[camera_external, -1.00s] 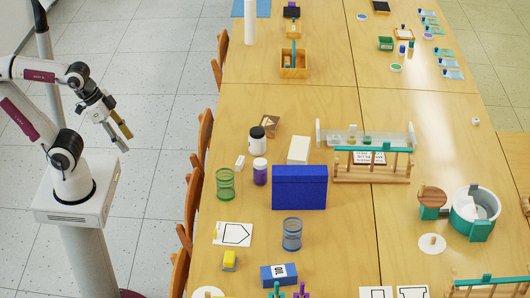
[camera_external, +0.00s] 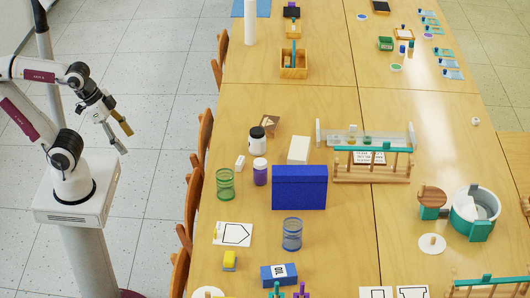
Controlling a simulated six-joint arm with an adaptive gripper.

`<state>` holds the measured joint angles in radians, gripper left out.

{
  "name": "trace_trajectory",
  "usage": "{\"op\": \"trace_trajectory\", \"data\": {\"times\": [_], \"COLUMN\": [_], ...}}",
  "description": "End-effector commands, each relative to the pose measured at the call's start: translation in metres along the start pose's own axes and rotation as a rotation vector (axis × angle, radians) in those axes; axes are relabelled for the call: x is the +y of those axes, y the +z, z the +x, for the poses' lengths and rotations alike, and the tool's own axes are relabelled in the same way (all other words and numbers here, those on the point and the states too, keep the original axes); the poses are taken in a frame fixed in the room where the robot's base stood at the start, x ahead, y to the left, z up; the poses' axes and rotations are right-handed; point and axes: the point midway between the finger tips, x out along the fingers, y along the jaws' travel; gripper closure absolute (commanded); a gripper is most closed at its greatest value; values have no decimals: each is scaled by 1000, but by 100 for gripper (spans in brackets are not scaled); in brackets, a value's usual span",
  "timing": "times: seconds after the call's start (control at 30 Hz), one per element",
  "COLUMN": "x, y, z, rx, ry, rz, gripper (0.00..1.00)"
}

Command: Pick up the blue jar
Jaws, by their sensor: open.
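The blue jar (camera_external: 292,234) is a see-through ribbed cylinder standing upright on the table (camera_external: 330,235), in front of the large blue box (camera_external: 299,188). My gripper (camera_external: 125,141) is open and empty. It hangs over the floor to the left of the table, well apart from the jar. The jar is fully in view.
A green ribbed jar (camera_external: 225,184), a purple jar with a white lid (camera_external: 260,172) and a black-lidded white jar (camera_external: 257,141) stand nearby. A small blue box (camera_external: 279,274) lies in front. Chairs (camera_external: 204,145) line the table's left edge. Bare table lies right of the jar.

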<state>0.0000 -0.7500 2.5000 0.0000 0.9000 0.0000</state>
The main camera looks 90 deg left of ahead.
Motion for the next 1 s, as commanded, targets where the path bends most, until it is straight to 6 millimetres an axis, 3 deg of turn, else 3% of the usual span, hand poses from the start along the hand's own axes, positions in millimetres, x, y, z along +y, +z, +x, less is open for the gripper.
{"op": "trace_trajectory", "data": {"times": [0.37,0.57,1.0], "x": [0,4,26], "y": [-1,-14,-92], "z": [0,5,41], "rx": [1,13,99], "ry": [1,11,70], "rz": [0,1,-6], "gripper": [37,37,37]}}
